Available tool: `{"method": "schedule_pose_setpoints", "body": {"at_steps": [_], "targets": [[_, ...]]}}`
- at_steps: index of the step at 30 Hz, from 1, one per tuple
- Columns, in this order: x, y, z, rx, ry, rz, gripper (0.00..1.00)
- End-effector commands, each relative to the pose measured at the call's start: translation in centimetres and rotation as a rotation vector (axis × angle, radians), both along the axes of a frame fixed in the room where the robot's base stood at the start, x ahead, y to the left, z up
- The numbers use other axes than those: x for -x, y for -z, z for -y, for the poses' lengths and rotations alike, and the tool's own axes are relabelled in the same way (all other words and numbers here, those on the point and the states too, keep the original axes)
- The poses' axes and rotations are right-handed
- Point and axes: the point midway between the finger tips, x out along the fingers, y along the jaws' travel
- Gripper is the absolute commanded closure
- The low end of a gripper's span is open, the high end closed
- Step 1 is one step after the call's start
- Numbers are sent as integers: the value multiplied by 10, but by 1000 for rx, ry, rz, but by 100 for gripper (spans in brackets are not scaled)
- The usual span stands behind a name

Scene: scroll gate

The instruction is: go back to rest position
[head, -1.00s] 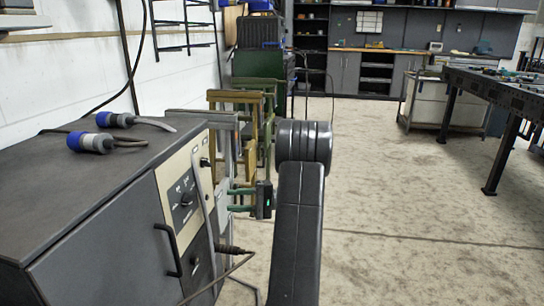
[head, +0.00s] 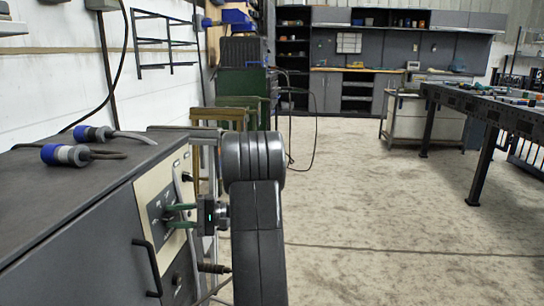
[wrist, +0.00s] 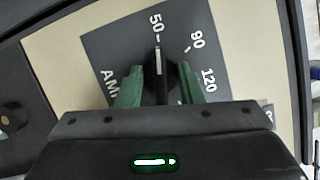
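A welding machine cabinet (head: 95,235) stands at the left, with a cream front panel carrying a dark dial plate (head: 157,203). In the wrist view the dial plate (wrist: 105,55) shows the numbers 50, 80 or 90, and 120, with part of "AM". A black knob (wrist: 158,70) points near 50. My gripper (head: 168,216) is at the panel, its two green fingers apart. In the wrist view the fingers of my gripper (wrist: 160,85) flank the knob, one on each side, with gaps visible. The knob's lower part is hidden by the gripper body.
Two blue-capped plugs (head: 65,154) with cables lie on the cabinet top. A black handle (head: 149,265) and a cable connector (head: 214,268) are low on the front. A workbench (head: 490,105) stands at the right. The concrete floor (head: 380,210) between is clear.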

Motion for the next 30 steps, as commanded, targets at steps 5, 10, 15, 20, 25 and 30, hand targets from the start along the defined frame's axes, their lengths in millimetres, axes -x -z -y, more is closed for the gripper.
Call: {"method": "schedule_pose_setpoints", "body": {"at_steps": [5, 10, 15, 20, 25, 30], "targets": [[0, 0, 1, 0, 0, 0, 66], [-4, 0, 15, 1, 2, 6, 66], [-12, 2, 44, 2, 4, 5, 66], [-19, 5, 76, 1, 3, 5, 66], [-28, 8, 108, 1, 4, 6, 66], [-33, 13, 133, 1, -1, 7, 66]]}}
